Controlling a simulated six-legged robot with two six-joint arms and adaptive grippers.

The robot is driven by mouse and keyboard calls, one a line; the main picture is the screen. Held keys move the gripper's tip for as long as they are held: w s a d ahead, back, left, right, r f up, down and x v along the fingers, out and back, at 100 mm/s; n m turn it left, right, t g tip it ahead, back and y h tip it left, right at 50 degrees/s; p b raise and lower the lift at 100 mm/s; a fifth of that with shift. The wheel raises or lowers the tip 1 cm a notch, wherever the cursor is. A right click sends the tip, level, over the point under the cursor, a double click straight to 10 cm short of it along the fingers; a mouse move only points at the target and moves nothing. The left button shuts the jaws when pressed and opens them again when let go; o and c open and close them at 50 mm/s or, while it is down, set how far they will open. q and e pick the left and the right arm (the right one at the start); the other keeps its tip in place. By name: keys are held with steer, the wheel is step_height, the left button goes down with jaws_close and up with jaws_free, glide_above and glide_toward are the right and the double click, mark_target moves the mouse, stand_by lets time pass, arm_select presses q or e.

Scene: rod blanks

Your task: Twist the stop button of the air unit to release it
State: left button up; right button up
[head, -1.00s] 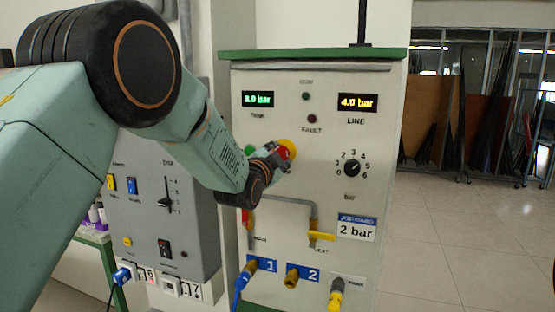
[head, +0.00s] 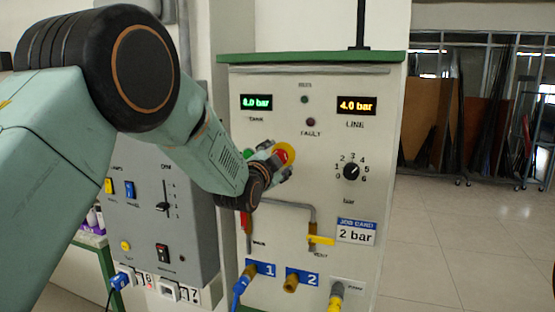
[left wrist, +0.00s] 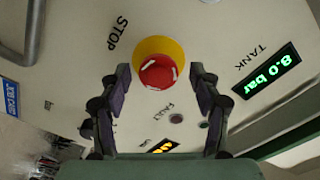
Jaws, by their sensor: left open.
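The red stop button (left wrist: 158,72) sits on a round yellow base (left wrist: 160,47) on the front of the air unit (head: 290,110). White marks show on the button's face in the left wrist view. My left gripper (left wrist: 158,85) is open, with one finger on each side of the button's lower part in that view. Gaps show between the fingers and the button, and I cannot tell how close the tips are in depth. In the head view the button (head: 281,156) shows just beyond my left gripper (head: 274,160). My right gripper is not in view.
A pressure dial (head: 352,171) and a yellow-handled vent valve (head: 321,240) are on the same panel. A pipe (head: 290,205) runs below the button. A grey switch box (head: 165,220) stands to the left. The floor at right is clear.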

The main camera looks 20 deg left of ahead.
arm_select(q)
steer(key=s, duration=1.2)
steer(key=shift+a, duration=0.2)
steer(key=shift+s, duration=0.1)
